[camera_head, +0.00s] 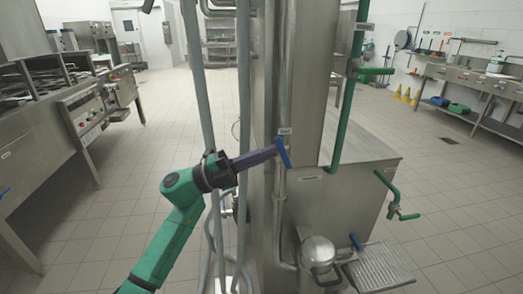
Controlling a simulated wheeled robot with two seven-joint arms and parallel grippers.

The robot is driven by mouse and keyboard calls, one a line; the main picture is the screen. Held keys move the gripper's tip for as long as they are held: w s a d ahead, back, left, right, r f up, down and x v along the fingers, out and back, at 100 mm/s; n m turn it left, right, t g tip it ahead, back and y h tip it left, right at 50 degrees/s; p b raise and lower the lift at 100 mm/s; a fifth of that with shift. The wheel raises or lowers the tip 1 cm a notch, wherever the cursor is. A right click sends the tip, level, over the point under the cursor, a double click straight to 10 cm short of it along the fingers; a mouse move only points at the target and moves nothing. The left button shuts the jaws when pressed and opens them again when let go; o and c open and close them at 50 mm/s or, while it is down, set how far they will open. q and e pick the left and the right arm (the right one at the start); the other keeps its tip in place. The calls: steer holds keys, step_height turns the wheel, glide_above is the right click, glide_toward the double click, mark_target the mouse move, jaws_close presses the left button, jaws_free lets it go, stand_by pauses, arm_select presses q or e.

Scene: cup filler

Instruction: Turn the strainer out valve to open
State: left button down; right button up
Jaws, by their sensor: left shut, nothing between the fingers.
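My left arm comes up from the bottom left, and its gripper (275,153) is shut with its dark fingers pointing right. The fingertips are at a blue valve lever (284,153) on a vertical steel pipe, close to it or touching; I cannot tell which. The lever is tilted. A small label sits just above it, too small to read. A second blue handle (355,242) is lower right, beside a round steel vessel (318,250). I cannot tell from the lettering which handle is the strainer out valve. My right gripper is not in view.
A steel column (306,80) and grey hoses (243,100) stand close around my gripper. A green pipe (342,130) and a green crank handle (402,213) are on the right. A steel cooking range (85,115) is at left. The tiled floor between is clear.

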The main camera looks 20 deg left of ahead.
arm_select(q)
steer(key=r+y+p, duration=0.1)
steer(key=p, duration=0.1)
steer(key=d+g+y+p, duration=0.1)
steer(key=shift+w+r+g+p, duration=0.3)
steer(key=shift+w+r+p, duration=0.05)
steer(key=shift+p, duration=0.05)
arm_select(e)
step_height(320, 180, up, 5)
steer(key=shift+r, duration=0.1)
arm_select(q)
steer(key=shift+d, duration=0.1)
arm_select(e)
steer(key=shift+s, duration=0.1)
